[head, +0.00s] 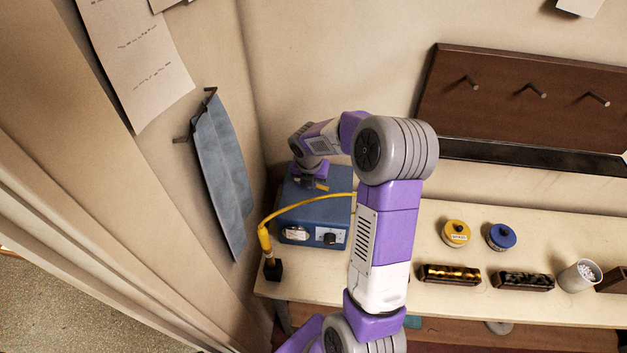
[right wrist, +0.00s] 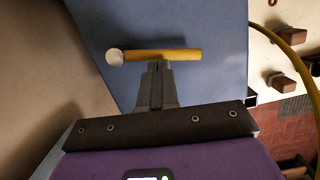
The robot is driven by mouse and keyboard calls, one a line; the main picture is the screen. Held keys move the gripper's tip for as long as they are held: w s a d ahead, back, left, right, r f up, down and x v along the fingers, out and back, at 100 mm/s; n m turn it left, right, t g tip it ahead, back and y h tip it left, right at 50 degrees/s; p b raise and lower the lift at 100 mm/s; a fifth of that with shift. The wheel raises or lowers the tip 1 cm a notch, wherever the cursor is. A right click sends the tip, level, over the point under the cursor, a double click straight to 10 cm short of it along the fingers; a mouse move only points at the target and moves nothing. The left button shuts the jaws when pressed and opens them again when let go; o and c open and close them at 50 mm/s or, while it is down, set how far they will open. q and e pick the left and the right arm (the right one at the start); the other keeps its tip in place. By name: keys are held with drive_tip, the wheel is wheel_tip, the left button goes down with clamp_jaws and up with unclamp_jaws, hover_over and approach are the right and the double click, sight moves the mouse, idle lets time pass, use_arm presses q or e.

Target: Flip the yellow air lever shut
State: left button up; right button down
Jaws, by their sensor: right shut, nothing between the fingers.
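The blue box (head: 320,213) stands at the left end of the bench, with a gauge (head: 296,233) and a dark knob (head: 330,238) on its front. The yellow lever (right wrist: 170,55) lies across the box top in the right wrist view, with a pale round end (right wrist: 115,57) at its left. In the head view only a bit of the lever (head: 321,187) shows beside my gripper. My right gripper (right wrist: 158,66) is shut and empty, its fingertips right at the lever's middle; I cannot tell whether they touch it. My left gripper is out of view.
A yellow hose (head: 300,205) arches from behind my arm to a black block (head: 272,270) at the bench corner. A blue cloth (head: 222,175) hangs on the left wall. Tins (head: 456,233), brush-like blocks (head: 449,275) and a white cup (head: 580,275) stand to the right.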

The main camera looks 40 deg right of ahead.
drive_tip(key=a+r, duration=0.1)
drive_tip(key=s+a+r+p, duration=0.1)
drive_tip(key=shift+a+r, duration=0.1)
drive_tip(key=shift+a, duration=0.2)
wheel_tip(320, 180, up, 10)
drive_tip(key=s+a, duration=0.1)
drive_tip(key=shift+a+f, duration=0.25)
drive_tip(key=shift+a, duration=0.1)
